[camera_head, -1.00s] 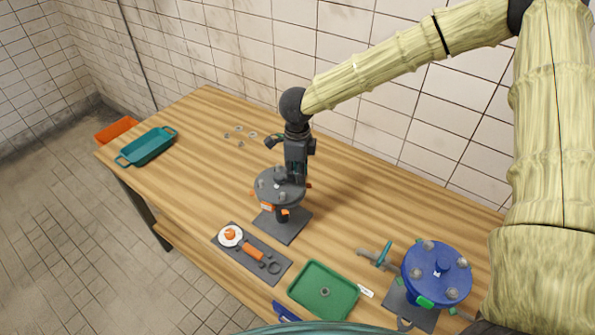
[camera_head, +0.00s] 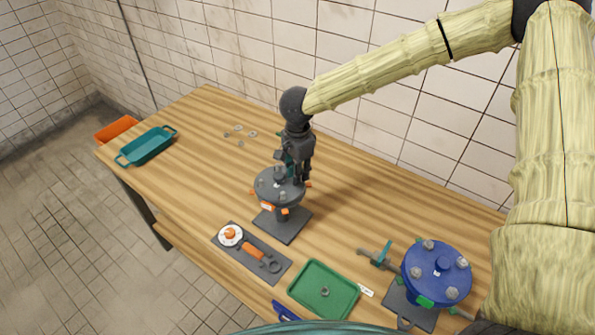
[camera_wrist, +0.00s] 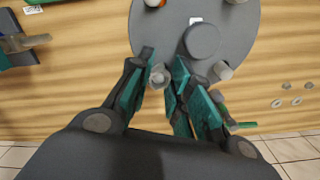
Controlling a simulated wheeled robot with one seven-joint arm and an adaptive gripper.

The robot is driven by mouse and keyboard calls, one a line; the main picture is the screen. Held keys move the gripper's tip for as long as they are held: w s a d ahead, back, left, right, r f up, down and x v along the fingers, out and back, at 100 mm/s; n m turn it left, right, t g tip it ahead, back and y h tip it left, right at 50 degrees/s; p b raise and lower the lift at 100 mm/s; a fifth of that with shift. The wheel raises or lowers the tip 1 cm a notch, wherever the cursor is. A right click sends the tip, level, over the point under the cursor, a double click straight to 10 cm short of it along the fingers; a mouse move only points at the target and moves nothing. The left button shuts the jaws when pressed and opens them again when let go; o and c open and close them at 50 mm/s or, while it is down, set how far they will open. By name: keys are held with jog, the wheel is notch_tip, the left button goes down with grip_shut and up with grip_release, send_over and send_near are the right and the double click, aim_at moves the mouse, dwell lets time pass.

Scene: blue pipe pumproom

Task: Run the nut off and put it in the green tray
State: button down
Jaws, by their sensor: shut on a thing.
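A round grey flange (camera_head: 268,190) stands on a dark base plate on the bench, with several nuts on its top. My gripper (camera_head: 297,180) points down at the far right part of the flange. In the wrist view, my gripper (camera_wrist: 162,78) is shut on a grey nut (camera_wrist: 159,76) near the flange's rim; how far the nut is up its stud cannot be told. Another nut (camera_wrist: 223,70) sits on the flange near the raised centre hub. The green tray (camera_head: 318,302) lies at the bench's front edge, with one nut (camera_head: 325,292) in it.
A blue flange (camera_head: 437,270) with several nuts stands at the right. A dark board (camera_head: 250,252) with an orange-handled tool lies in front. A teal tray (camera_head: 147,147) and an orange bin (camera_head: 116,129) are at the left. Several loose rings (camera_head: 239,130) lie behind.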

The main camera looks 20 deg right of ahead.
jog(key=shift+n, duration=0.9)
jog(key=shift+r, duration=0.65)
jog(key=shift+r, duration=2.1)
jog(key=shift+s+f, duration=0.1)
